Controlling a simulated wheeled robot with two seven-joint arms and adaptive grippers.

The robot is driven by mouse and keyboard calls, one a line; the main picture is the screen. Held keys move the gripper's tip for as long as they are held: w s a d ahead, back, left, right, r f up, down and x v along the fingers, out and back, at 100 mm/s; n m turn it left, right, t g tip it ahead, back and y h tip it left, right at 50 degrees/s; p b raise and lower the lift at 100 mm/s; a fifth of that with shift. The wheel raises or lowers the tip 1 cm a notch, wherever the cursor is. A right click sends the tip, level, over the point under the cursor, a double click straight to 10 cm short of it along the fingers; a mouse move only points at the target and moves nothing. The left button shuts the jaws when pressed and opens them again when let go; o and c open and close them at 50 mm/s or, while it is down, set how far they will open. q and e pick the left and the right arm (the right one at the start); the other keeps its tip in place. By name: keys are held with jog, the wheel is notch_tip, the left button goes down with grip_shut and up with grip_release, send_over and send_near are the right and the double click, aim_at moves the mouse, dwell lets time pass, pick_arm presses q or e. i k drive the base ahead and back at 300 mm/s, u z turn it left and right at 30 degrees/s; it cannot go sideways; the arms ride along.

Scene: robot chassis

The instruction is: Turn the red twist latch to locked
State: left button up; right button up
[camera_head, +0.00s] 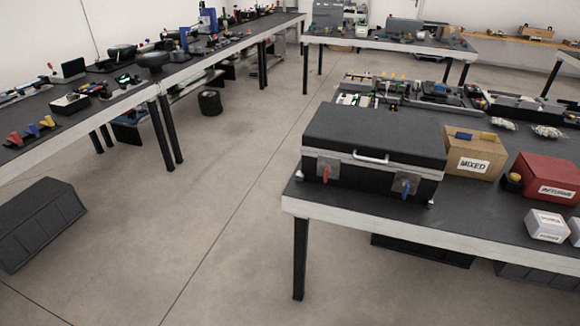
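A black case (375,139) with a closed lid and a pale handle (371,158) sits on the near right table. On its front, at left, is the red twist latch (326,174) on a grey plate, its red lever looking roughly upright. A blue twist latch (405,187) on a similar plate is at the right of the front, also roughly upright. Whether either latch is locked cannot be told at this size. Neither of my grippers is in view.
The near table edge (400,221) runs in front of the case. A cardboard box marked MIXED (474,152), a red box (546,178) and a small white box (546,225) stand to its right. The floor (190,230) left of this table is open. A long table (150,90) lines the left.

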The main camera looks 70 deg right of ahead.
aim_at(327, 169)
jog(key=z, duration=0.25)
jog(key=i, duration=0.85)
jog(key=z, duration=1.4)
jog(key=i, duration=0.65)
jog(key=z, duration=0.65)
